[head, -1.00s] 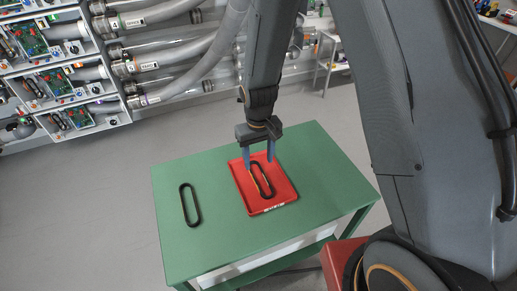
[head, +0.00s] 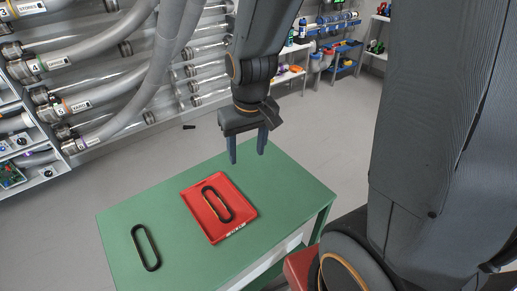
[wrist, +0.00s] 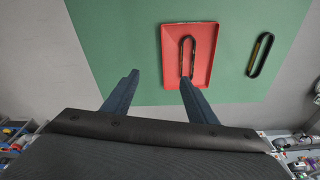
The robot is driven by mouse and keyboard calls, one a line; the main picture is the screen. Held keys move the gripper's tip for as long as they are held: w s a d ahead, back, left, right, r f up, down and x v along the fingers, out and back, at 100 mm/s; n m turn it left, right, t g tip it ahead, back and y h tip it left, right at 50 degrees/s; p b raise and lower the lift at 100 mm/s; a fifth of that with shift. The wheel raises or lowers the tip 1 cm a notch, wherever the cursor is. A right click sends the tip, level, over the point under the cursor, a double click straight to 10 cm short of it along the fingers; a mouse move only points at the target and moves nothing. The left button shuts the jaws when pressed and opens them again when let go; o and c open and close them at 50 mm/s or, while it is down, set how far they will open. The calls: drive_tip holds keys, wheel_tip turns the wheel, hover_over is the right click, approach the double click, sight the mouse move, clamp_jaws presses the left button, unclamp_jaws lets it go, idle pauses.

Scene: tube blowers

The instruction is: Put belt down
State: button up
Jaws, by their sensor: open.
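A black oval belt (head: 205,190) lies in the red tray (head: 238,195) on the green table. It also shows in the wrist view (wrist: 181,51), inside the tray (wrist: 204,68). A second black oval belt (head: 156,259) lies on the bare table top, left of the tray; it also shows in the wrist view (wrist: 251,62). My gripper (head: 247,158) is open and empty, raised above the table's far side, apart from both belts. Its spread fingers show in the wrist view (wrist: 157,83).
The green table top (head: 282,190) has free room right of the tray and around the loose belt. Grey hoses and clear tubes (head: 110,75) line the wall at upper left. A small dark object (head: 189,127) lies on the floor behind the table.

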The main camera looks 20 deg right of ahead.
drive_tip(key=shift+m+t, duration=0.4)
drive_tip(key=s+d+r, duration=0.2)
drive_tip(key=s+d, duration=0.1)
drive_tip(key=shift+s+r, duration=0.1)
drive_tip(key=shift+s, duration=0.05)
